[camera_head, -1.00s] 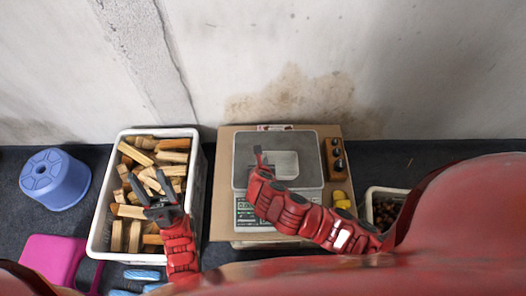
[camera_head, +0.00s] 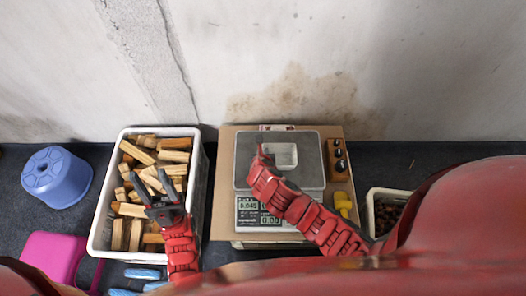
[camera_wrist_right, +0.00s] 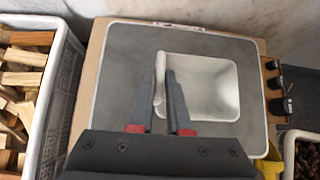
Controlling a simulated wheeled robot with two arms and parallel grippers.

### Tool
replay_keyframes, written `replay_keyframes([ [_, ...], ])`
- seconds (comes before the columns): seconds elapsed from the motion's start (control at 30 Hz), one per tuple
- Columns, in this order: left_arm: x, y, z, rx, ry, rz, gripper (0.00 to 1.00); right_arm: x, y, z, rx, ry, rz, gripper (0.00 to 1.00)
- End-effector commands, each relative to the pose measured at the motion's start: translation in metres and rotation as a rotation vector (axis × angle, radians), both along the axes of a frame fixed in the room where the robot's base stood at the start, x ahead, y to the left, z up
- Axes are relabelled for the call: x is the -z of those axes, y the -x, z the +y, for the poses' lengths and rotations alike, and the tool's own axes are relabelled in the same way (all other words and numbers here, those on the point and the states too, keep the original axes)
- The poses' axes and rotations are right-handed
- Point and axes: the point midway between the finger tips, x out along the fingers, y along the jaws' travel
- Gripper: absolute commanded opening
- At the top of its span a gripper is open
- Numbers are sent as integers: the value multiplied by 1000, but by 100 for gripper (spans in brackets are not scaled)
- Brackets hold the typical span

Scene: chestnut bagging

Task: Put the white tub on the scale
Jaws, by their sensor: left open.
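The white tub (camera_head: 284,156) is over the scale's grey plate (camera_head: 248,180) in the head view and appears to rest on it. The tub (camera_wrist_right: 210,85) looks empty and upright in the right wrist view. My left gripper (camera_head: 160,192) is open and empty above the crate of wood.
A white crate (camera_head: 98,228) of wood pieces stands left of the scale. A cardboard-coloured board (camera_head: 222,190) lies under the scale. A dark-knobbed wooden block (camera_head: 337,160), a yellow object (camera_head: 343,204) and a bin (camera_head: 371,192) of chestnuts are to the right. A blue stool (camera_head: 56,177) stands far left.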

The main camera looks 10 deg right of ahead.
Motion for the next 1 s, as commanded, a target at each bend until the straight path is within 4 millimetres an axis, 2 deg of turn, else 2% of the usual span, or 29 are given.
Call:
replay_keyframes([
  [0.03,0,0,0,0,0,0,50,0,0,0,0,0,0,26],
  [0.13,0,0,0,0,0,0,50,0,0,0,0,0,0,43],
  [0.57,-1,0,0,0,0,0,50,-7,4,1,1,1,-1,43],
  [0.67,-2,0,0,0,0,0,50,-17,12,4,-2,-2,-4,43],
  [1.0,-7,0,0,0,0,0,50,-62,58,13,-1,-1,-2,43],
])
